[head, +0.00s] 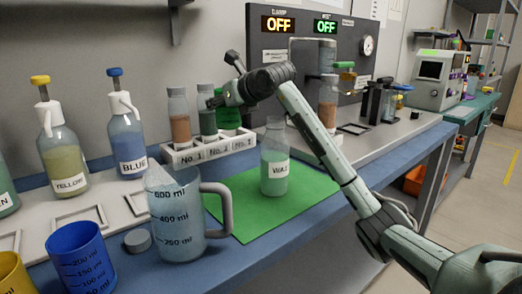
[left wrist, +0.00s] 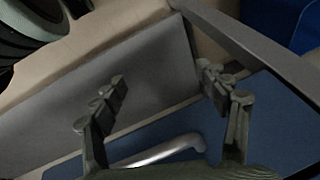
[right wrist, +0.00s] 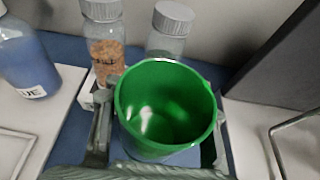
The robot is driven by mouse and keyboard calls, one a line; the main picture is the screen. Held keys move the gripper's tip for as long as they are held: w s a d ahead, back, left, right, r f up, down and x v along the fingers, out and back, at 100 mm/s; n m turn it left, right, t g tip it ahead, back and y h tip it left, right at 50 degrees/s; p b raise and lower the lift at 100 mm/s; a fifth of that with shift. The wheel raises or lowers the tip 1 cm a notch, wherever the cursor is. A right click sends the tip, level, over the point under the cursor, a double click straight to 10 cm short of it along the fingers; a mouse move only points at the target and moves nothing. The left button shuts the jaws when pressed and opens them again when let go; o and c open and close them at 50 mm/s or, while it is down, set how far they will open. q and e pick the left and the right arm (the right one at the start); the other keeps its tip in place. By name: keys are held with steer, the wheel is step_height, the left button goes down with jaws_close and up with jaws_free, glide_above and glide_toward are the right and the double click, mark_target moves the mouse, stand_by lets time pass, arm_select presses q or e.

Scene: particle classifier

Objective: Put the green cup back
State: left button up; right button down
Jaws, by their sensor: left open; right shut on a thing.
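The green cup (head: 229,119) shows in the head view above or behind the rack's right end; I cannot tell whether it touches anything. My right gripper (head: 218,102) comes over from the right and is shut on the cup. In the right wrist view the cup (right wrist: 165,105) is open-topped, appears empty, and sits between the fingers. The white rack (head: 207,155), with numbered labels, holds two capped bottles (head: 179,115) beside the cup. My left gripper (left wrist: 165,100) is open and empty in the left wrist view, and is outside the head view.
A measuring jug (head: 175,225) and a bottle (head: 274,165) on a green mat (head: 310,187) stand in front of the rack. A blue cup (head: 82,262), a yellow cup (head: 14,275) and colour-labelled bottles (head: 127,135) are at left. A dark control panel (head: 275,27) rises behind.

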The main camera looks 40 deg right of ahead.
glide_above(251, 137)
steer(key=s, duration=0.4)
steer(key=f, duration=0.7)
steer(key=shift+w+d, duration=0.1)
steer(key=shift+w, duration=0.15)
arm_select(q)
steer(key=shift+w+d+r, duration=0.15)
steer(key=shift+w+r, duration=0.15)
steer(key=shift+r, duration=0.05)
arm_select(e)
steer(key=shift+f, duration=1.85)
steer(key=shift+f, duration=0.1)
steer(key=shift+f, duration=0.1)
arm_select(q)
steer(key=shift+w+d, duration=0.1)
steer(key=shift+w, duration=0.05)
arm_select(e)
steer(key=c, duration=0.7)
jaws_free()
steer(key=shift+c, duration=0.2)
arm_select(q)
steer(key=shift+r, duration=0.1)
